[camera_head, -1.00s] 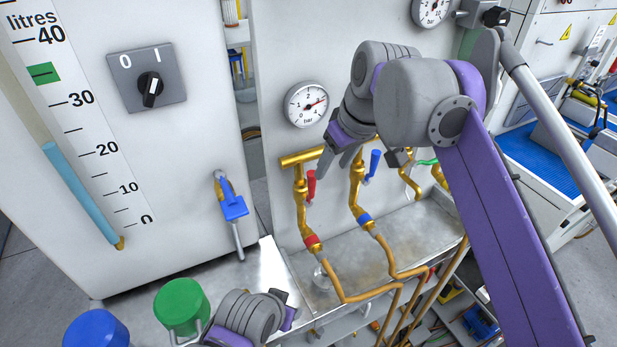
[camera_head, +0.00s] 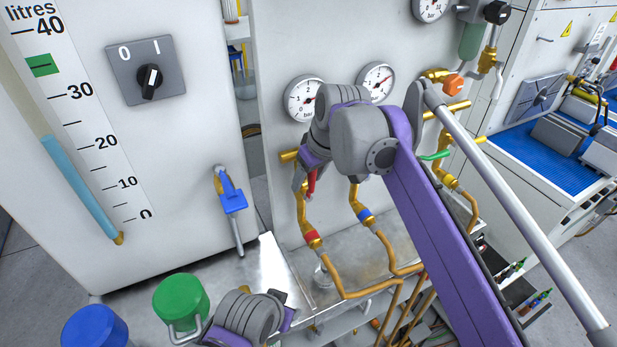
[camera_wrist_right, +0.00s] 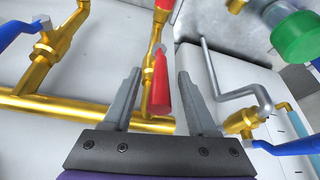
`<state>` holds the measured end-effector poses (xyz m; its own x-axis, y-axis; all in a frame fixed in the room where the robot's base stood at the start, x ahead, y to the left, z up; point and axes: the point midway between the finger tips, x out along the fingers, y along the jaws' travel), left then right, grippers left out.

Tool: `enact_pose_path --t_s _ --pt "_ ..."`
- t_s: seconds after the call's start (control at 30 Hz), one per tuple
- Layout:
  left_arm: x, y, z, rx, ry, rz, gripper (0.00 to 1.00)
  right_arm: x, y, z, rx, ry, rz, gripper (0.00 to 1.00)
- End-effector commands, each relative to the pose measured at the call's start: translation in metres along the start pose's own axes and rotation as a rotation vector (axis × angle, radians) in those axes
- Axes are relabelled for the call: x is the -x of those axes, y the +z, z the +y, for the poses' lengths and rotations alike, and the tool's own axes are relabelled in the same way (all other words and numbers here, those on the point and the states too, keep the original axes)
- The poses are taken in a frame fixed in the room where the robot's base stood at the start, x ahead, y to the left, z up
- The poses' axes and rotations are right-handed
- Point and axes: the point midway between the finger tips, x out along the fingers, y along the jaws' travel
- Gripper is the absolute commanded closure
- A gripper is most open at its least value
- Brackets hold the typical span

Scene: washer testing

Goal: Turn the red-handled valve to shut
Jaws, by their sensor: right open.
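The red valve handle (camera_head: 311,182) sits on the leftmost brass pipe branch, partly hidden behind my right gripper (camera_head: 300,184) in the head view. In the right wrist view the red handle (camera_wrist_right: 161,85) points toward the camera, between the two open fingers of my right gripper (camera_wrist_right: 159,74). There is a gap on each side, and the fingers are not closed on it. The brass valve pipe (camera_head: 303,215) runs down to a red-banded joint (camera_head: 312,238). My left arm shows at the bottom edge; its fingers are not clear.
A blue-banded brass pipe (camera_head: 364,215) stands to the right. A blue-handled tap (camera_head: 233,200) is on the white cabinet to the left. Pressure gauges (camera_head: 303,99) hang above the pipes.

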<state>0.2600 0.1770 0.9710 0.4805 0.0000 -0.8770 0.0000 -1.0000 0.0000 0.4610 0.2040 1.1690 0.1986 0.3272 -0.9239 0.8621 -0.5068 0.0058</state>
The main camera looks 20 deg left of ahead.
Motion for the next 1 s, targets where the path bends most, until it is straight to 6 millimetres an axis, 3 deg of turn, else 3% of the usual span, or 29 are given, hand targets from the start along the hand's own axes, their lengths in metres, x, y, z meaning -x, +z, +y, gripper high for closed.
enact_pose_path --t_s 0.2,0.53,1.0 --pt "0.0001 -0.0002 0.0 0.0 0.0 0.0 0.5 -0.0002 -0.0002 0.0001 0.0 0.0 0.0 0.42" --pt "0.0001 -0.0002 0.0 0.0 0.0 0.0 0.5 0.0 -0.0001 0.0002 0.0 0.0 0.0 0.99" --pt "0.0001 -0.0002 0.0 0.0 0.0 0.0 0.5 0.0002 -0.0001 0.0003 0.0 0.001 0.0 1.0"
